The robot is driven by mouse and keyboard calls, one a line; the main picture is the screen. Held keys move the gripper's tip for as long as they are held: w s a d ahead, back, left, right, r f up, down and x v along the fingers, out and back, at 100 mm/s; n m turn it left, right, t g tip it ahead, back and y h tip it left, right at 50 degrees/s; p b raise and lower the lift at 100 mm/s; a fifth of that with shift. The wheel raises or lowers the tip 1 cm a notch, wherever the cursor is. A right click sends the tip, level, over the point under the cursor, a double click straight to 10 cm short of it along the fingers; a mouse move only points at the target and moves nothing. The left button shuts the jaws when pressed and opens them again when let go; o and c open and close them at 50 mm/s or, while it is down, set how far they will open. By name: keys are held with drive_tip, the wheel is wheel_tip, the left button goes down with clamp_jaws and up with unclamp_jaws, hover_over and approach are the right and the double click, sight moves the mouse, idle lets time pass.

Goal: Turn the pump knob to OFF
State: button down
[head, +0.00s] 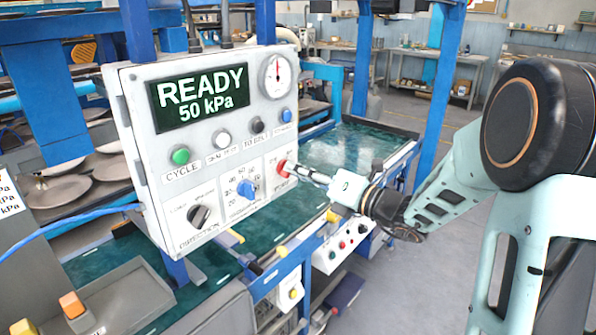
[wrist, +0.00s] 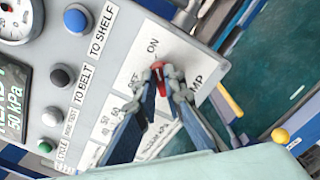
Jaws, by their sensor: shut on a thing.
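The red pump knob (head: 281,168) is at the lower right of the grey control panel (head: 150,205). In the wrist view the knob (wrist: 157,66) sits between the fingertips of my gripper (wrist: 158,77), which is shut on it. An ON label (wrist: 152,46) shows just above the knob there, and an OFF label, partly covered by a finger, lies to its left. Which label the knob points at cannot be told. In the head view my gripper (head: 289,168) reaches the panel from the right. The display (head: 200,97) reads READY, 50 kPa.
A blue knob (head: 247,188) and a black direction knob (head: 199,215) are left of the pump knob. Several buttons, including a green one (head: 180,156), and a gauge (head: 275,76) are above. Plates are behind the panel at left.

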drive_tip(key=shift+n+b, duration=0.3)
drive_tip(key=shift+b, duration=0.1)
drive_tip(key=shift+s+a+f+n+b, duration=0.1)
drive_tip(key=shift+n+b, duration=2.75)
drive_tip(key=shift+b, duration=0.7)
drive_tip(key=shift+s+a+r+n+b, duration=0.1)
drive_tip(key=shift+s+n+b, duration=0.05)
drive_tip(key=shift+n+b, duration=3.1)
drive_tip(key=shift+s+a+f+n+b, duration=0.1)
drive_tip(key=shift+n+b, duration=2.4)
drive_tip(key=shift+b, duration=1.4)
drive_tip(key=c, duration=2)
unclamp_jaws()
drive_tip(key=shift+d, duration=0.1)
